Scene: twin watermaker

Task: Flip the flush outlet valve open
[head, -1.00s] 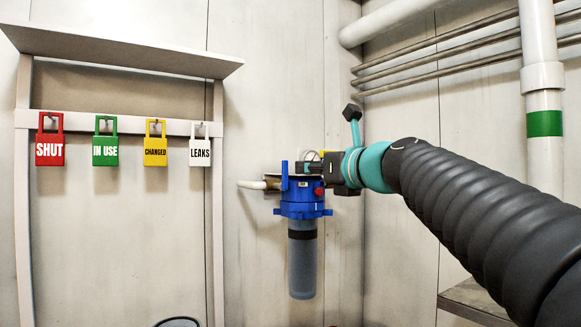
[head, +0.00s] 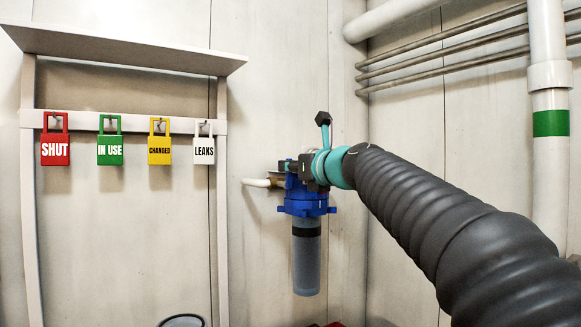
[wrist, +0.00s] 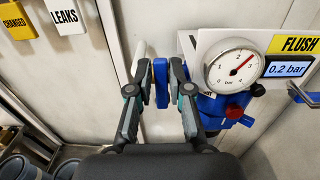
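The flush outlet valve's blue lever (wrist: 160,82) stands upright between my gripper's fingers in the wrist view. My gripper (wrist: 158,80) is open around it, with the fingers apart and a small gap at the lever's sides. In the head view my gripper (head: 297,168) is at the top of the blue-capped filter housing (head: 306,262) and mostly hides the lever. A white outlet pipe (head: 257,183) comes out to the left of the housing.
A round gauge (wrist: 231,72) and a display reading 0.2 bar (wrist: 287,67) sit right of the fingers, beside a yellow FLUSH label (wrist: 298,44). A red knob (wrist: 234,112) is below the gauge. Tags hang on a rack (head: 90,121) at left.

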